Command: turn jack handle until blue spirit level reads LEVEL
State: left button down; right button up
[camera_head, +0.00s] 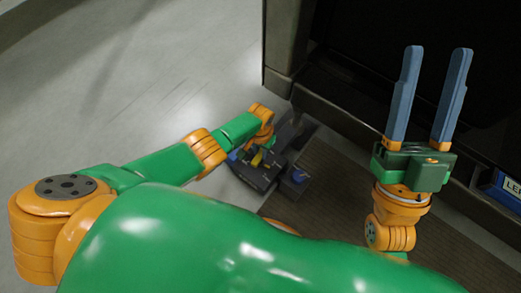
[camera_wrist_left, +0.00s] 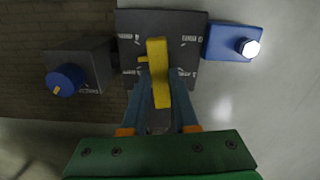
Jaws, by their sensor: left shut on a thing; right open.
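A yellow handle (camera_wrist_left: 157,60) stands upright across a dark grey plate (camera_wrist_left: 185,25) with white printed marks in the left wrist view. My left gripper (camera_wrist_left: 159,92) is shut on this handle, with one blue finger on each side. In the head view the handle (camera_head: 257,159) is small and partly covered by my left arm. My right gripper (camera_head: 431,95) is open and empty, with its fingers pointing up in the picture. A blue panel (camera_head: 508,190) at the right edge of the head view shows white letters starting "LE"; the rest is cut off.
A grey box with a blue knob (camera_wrist_left: 66,80) sits left of the plate in the left wrist view. A blue box with a lit white lamp (camera_wrist_left: 251,48) is on the right. A dark cabinet (camera_head: 284,45) stands behind; the grey floor (camera_head: 180,75) is clear.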

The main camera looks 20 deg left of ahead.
pick_arm(q)
jog(key=m, duration=0.5)
jog(key=shift+s, duration=0.15)
jog(key=shift+m, duration=1.1)
jog(key=c, duration=0.7)
grip_release()
